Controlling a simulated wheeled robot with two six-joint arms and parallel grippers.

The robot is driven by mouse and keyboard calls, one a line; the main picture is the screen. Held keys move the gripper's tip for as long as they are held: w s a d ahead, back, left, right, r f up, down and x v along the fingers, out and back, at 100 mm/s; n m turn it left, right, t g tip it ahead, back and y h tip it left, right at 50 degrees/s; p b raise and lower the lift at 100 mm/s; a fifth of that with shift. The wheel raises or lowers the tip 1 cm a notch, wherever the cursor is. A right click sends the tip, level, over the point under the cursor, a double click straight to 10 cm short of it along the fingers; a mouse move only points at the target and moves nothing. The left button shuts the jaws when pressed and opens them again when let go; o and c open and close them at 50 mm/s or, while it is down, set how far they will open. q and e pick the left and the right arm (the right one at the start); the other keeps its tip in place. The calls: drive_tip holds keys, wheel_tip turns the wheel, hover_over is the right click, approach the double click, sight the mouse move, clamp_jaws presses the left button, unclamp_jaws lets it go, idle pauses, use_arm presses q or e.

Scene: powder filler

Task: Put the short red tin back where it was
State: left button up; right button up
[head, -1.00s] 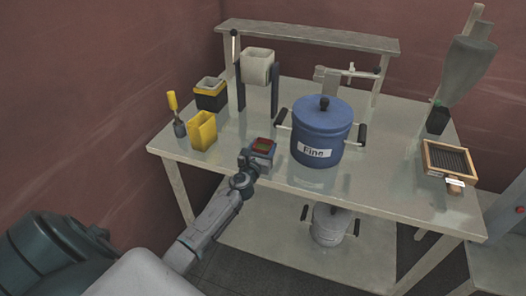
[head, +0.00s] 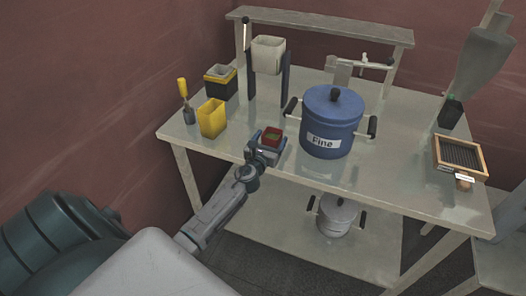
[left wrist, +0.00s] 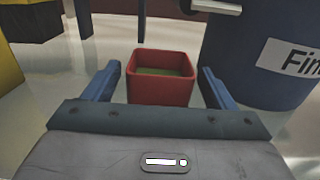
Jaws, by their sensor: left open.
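The short red tin (head: 271,136) is an open square tin with something green inside. It stands on the table near the front edge, left of the blue pot marked "Fine". It also shows in the left wrist view (left wrist: 161,77), upright. My left gripper (head: 268,143) is open at the tin; in the left wrist view its two blue fingers (left wrist: 160,80) stand apart on either side of the tin, with gaps between them and its walls. My right gripper is in neither view.
The blue pot (head: 331,118) stands close to the right of the tin. A yellow tin (head: 212,118), a yellow-handled tool (head: 185,100) and a black-and-yellow box (head: 220,83) stand to the left. A white hopper (head: 268,54) on dark posts is behind.

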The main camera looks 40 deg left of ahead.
use_arm(q)
drive_tip(key=b+v, duration=0.1)
drive_tip(key=v, duration=0.9)
drive_tip(key=shift+s, duration=0.15)
drive_tip(key=shift+r, duration=0.1)
drive_tip(key=s+d+f+n+g+h, duration=0.1)
drive_tip(key=s+d+f+n+h, duration=0.3)
drive_tip(key=n, duration=1)
drive_tip(key=s+d+f+n+g, duration=0.1)
drive_tip(key=s+f+n+g, duration=0.3)
drive_tip(key=f, duration=0.7)
drive_tip(key=s+f+n+g+y, duration=0.1)
drive_tip(key=s+f+n, duration=0.2)
drive_tip(key=s+f, duration=0.55)
drive_tip(key=s+d+f+n+g, duration=0.1)
drive_tip(key=s+f+n+g, duration=0.2)
drive_tip(key=f, duration=1.1)
drive_tip(key=s+f+n+g, duration=0.2)
drive_tip(key=s+f, duration=0.3)
drive_tip(key=s, duration=0.5)
drive_tip(key=s+d+f+n+g, duration=0.1)
drive_tip(key=s+f+n, duration=0.3)
drive_tip(key=s, duration=0.6)
drive_tip(key=s+d+f+n+g, duration=0.1)
drive_tip(key=s+f+n+g, duration=0.2)
drive_tip(key=s+f, duration=0.5)
drive_tip(key=shift+s+d+f+g+h, duration=0.15)
drive_tip(key=shift+s+d+g+h, duration=0.15)
drive_tip(key=shift+s+g, duration=0.5)
